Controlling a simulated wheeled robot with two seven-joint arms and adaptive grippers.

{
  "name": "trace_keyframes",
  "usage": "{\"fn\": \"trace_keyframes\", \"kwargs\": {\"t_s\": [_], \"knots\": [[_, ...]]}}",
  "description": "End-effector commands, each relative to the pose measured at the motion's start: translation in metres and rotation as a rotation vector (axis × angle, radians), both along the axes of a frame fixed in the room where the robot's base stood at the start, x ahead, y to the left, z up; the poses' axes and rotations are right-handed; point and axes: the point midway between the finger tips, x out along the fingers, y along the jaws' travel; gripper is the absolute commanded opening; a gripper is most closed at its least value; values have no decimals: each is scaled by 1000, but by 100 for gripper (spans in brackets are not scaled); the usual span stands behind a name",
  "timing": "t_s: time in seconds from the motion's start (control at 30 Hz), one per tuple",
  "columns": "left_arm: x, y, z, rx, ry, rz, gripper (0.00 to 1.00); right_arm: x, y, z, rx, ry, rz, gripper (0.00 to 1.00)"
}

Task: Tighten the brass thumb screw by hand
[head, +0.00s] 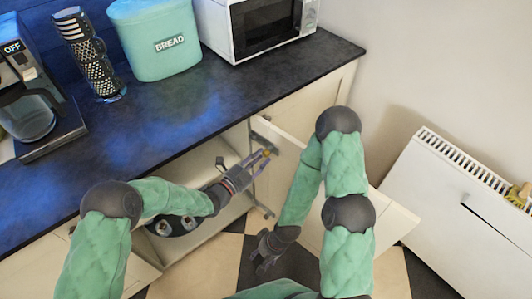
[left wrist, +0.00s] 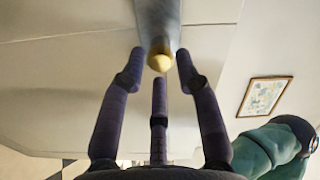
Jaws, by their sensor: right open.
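The brass thumb screw (left wrist: 159,62) shows as a rounded yellow knob at the end of a grey metal bracket (left wrist: 157,20). In the head view the screw (head: 267,153) is a small yellow spot at the inner side of the open cabinet door (head: 290,160). My left gripper (head: 264,157) reaches up to it. In the left wrist view its three dark fingers (left wrist: 158,66) are spread around the knob, two beside it and one below, with visible gaps at the sides. My right gripper (head: 262,262) hangs low in front of the cabinet, open and empty.
The open cabinet holds dark round items (head: 172,226) on its floor. The dark countertop (head: 190,120) above carries a coffee maker (head: 32,110), a bread bin (head: 155,45) and a microwave (head: 262,25). A white radiator (head: 450,215) stands at the right.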

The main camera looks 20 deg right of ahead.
Motion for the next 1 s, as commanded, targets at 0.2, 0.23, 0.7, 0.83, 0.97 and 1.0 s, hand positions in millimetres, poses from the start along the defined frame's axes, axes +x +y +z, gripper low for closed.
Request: {"fn": "trace_keyframes", "kwargs": {"t_s": [0.2, 0.23, 0.7, 0.83, 0.97, 1.0], "knots": [[-7, 13, 0, 1, 0, 0, 33, 0, 0, 0, 0, 0, 0, 56], [-7, 14, 0, 1, 0, 0, 33, 0, 0, 0, 0, 0, 0, 56], [-8, 14, 0, 0, 0, 0, 60, 0, 0, 0, 0, 0, 0, 56], [-8, 14, 0, 0, 0, 0, 55, 0, 0, 0, 0, 0, 0, 56], [-8, 14, 0, 0, 0, 0, 37, 0, 0, 0, 0, 0, 0, 56], [-8, 14, 0, 0, 0, 0, 37, 0, 0, 0, 0, 0, 0, 56]]}}
